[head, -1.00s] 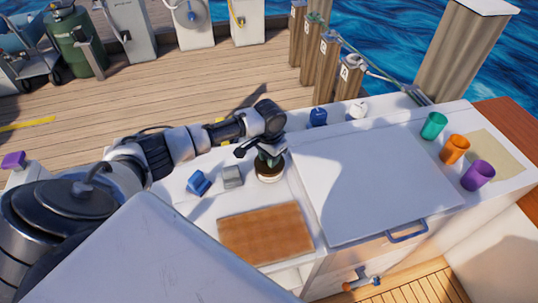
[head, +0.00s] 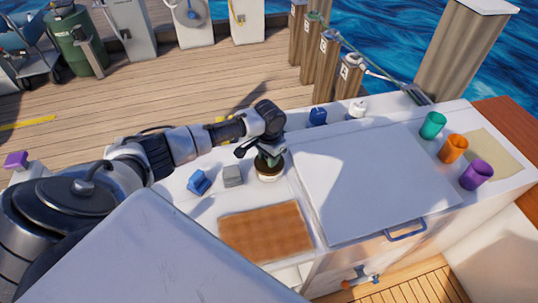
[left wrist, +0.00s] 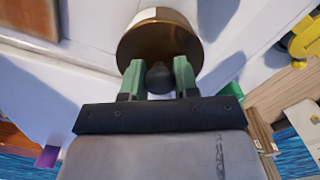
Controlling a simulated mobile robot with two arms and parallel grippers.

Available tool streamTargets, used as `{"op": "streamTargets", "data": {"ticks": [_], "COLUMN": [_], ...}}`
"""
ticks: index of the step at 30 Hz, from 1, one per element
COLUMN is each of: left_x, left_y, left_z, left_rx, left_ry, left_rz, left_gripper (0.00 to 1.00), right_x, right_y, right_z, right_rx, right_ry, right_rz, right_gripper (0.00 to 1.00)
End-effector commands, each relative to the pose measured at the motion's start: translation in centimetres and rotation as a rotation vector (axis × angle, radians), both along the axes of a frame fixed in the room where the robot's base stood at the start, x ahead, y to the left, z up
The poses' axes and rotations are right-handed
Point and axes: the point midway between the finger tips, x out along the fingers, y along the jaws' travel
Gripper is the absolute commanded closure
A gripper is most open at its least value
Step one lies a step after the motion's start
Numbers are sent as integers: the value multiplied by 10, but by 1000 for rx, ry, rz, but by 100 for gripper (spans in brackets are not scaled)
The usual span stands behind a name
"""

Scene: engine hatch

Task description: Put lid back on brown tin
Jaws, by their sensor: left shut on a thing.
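My left gripper (head: 269,158) reaches down from above to the brown tin (head: 268,175), which stands on the white counter behind the wooden board. In the left wrist view, its green fingers (left wrist: 158,75) are shut on the dark round knob (left wrist: 159,79) of the brown lid (left wrist: 150,42). The lid is right at the top of the tin. The gripper covers much of it, so I cannot tell whether the lid is fully seated. The tin has a pale band. My right gripper is not in view.
A blue block (head: 199,181) and a grey block (head: 232,176) sit left of the tin. The wooden board (head: 265,232) lies in front. A white hatch with a blue handle (head: 405,230) is to the right. Green, orange and purple cups (head: 476,174) stand at the far right.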

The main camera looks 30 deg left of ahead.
Motion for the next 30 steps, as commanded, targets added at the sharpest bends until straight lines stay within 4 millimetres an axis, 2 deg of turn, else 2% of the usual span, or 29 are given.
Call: {"op": "streamTargets", "data": {"ticks": [10, 11, 16, 22, 27, 30], "left_x": [0, 0, 0, 0, 0, 0], "left_y": [0, 0, 0, 0, 0, 0], "left_z": [0, 0, 0, 0, 0, 0], "left_rx": [0, 0, 0, 0, 0, 0], "left_ry": [-1, -1, -1, -1, -1, -1], "left_rz": [0, 0, 0, 0, 0, 0], "left_gripper": [93, 69, 43, 40, 16, 15], "right_x": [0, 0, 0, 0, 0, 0], "right_y": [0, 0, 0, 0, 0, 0], "right_z": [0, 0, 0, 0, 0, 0], "right_rx": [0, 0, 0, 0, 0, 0], "right_ry": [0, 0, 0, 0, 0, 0], "right_rz": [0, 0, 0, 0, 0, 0], "right_gripper": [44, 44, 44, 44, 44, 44]}}
